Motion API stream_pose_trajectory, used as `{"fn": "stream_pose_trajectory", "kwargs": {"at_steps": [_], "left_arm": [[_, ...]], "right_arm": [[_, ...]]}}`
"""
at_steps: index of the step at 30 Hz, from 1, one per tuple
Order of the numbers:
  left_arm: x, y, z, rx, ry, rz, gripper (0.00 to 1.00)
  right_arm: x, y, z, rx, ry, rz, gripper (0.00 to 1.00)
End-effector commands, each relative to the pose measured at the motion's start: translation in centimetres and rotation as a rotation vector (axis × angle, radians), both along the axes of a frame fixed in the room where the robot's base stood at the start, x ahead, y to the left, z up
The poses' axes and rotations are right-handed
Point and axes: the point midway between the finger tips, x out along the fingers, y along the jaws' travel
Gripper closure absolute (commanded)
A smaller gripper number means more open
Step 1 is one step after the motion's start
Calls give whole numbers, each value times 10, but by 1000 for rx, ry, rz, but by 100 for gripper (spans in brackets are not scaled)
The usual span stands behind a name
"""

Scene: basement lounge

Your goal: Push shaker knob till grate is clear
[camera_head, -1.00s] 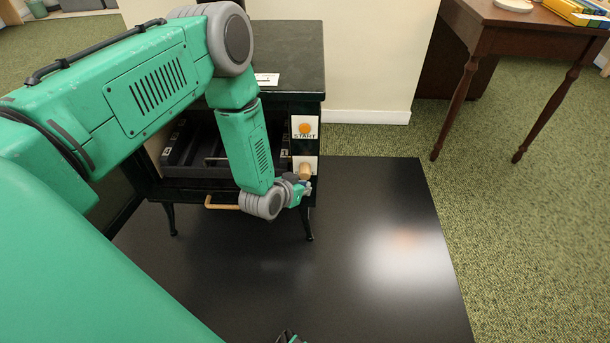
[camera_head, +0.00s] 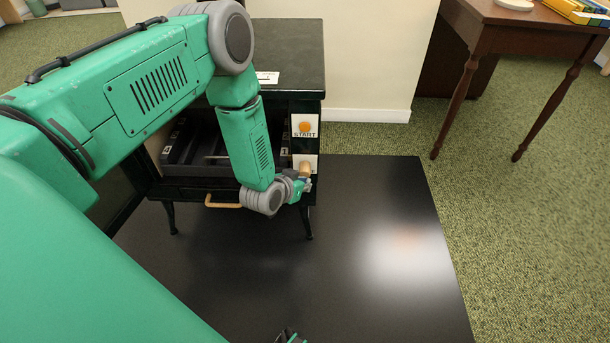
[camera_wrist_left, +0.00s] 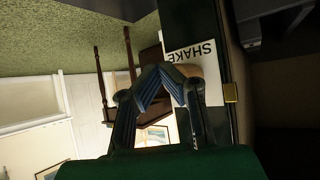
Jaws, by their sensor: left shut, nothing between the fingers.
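The dark stove (camera_head: 285,62) stands ahead with its front open. The tan shaker knob (camera_head: 304,168) is on a pale plate at its right front, below the orange START button (camera_head: 304,127). My left gripper (camera_head: 304,185) is shut and empty, right by the knob's lower side; I cannot tell whether they touch. In the left wrist view, the closed fingers (camera_wrist_left: 158,82) are in front of the SHAKE label (camera_wrist_left: 190,52), partly covering the knob. The dark grate area (camera_head: 190,148) inside the stove is partly hidden by my left forearm. A small piece of my right gripper (camera_head: 288,338) shows at the bottom edge.
A brass-coloured handle (camera_head: 222,205) sticks out low on the stove front. A black floor plate (camera_head: 330,270) lies in front, with clear room to the right. A brown wooden table (camera_head: 500,40) stands at the upper right on green carpet.

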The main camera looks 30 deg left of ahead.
Motion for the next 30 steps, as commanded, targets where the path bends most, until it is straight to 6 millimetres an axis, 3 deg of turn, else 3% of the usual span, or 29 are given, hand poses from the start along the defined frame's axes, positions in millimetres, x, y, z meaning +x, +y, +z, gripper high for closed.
{"fn": "stream_pose_trajectory", "kwargs": {"at_steps": [30], "left_arm": [[9, 6, 0, 1, -1, 1, 100]], "right_arm": [[0, 0, -3, 0, 0, 0, 100]]}}
